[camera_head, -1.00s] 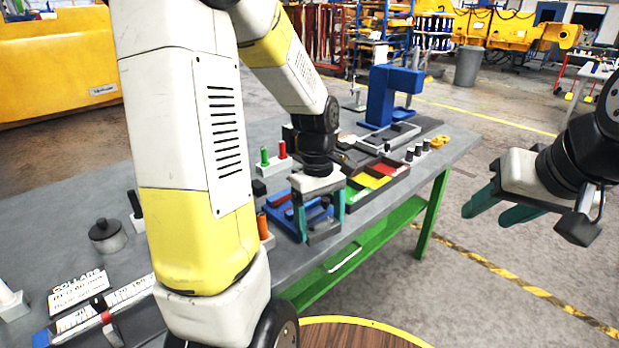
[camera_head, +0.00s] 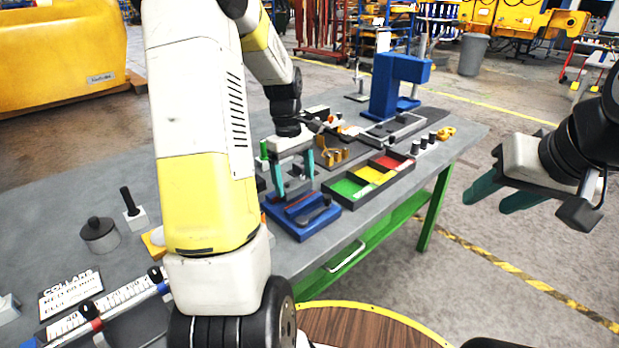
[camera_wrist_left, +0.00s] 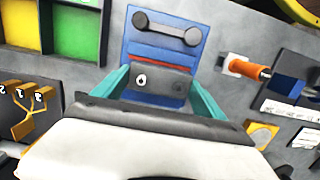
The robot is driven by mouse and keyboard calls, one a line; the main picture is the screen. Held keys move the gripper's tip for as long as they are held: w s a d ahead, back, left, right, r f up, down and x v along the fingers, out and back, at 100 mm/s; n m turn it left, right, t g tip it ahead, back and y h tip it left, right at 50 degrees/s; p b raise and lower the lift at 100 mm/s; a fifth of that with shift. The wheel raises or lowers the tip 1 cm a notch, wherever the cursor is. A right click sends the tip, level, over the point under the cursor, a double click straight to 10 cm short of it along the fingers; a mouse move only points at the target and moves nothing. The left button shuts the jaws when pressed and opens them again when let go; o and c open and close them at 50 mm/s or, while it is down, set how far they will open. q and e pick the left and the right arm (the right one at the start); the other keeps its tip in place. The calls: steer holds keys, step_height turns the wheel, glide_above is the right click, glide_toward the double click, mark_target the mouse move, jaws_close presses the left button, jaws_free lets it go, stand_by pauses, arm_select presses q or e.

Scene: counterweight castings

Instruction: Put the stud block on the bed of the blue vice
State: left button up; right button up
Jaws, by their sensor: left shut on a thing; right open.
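My left gripper (camera_head: 292,178) is shut on a grey block, seemingly the stud block (camera_head: 293,188). In the left wrist view the block (camera_wrist_left: 160,83) lies between the teal fingers and shows a white-ringed spot and a dark spot. It is over the back part of a low blue fixture (camera_head: 298,232), seemingly the blue vice. I cannot tell whether they touch. The fixture (camera_wrist_left: 131,52) has a red strip and a dark bar with two round ends at its front. My right gripper (camera_head: 508,190) is open and empty, off the table's right side.
A tray (camera_head: 340,206) with green, yellow and red compartments stands just right of the fixture. A tall blue press (camera_head: 388,90) stands behind. A dark lidded pot (camera_head: 100,235) is at left.

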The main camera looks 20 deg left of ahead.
mark_target(292, 180)
arm_select(q)
steer(key=shift+w+a, duration=0.4)
steer(key=shift+f, duration=1.8)
steer(key=shift+f, duration=0.1)
steer(key=o, duration=2)
step_height(292, 180, up, 12)
steer(key=a, duration=0.1)
steer(key=s+d+r+m+t, duration=0.3)
steer(key=s+d+m, duration=0.3)
steer(key=s, duration=0.3)
steer(key=s+d+r+m+t+h, duration=0.1)
steer(key=s+d+r+m+t, duration=0.2)
steer(key=s, duration=0.7)
steer(key=d+r+m, duration=0.2)
steer(key=d+m, duration=0.1)
steer(key=shift+s+m+t, duration=0.2)
steer(key=shift+m+t, duration=0.1)
steer(key=shift+t, duration=0.1)
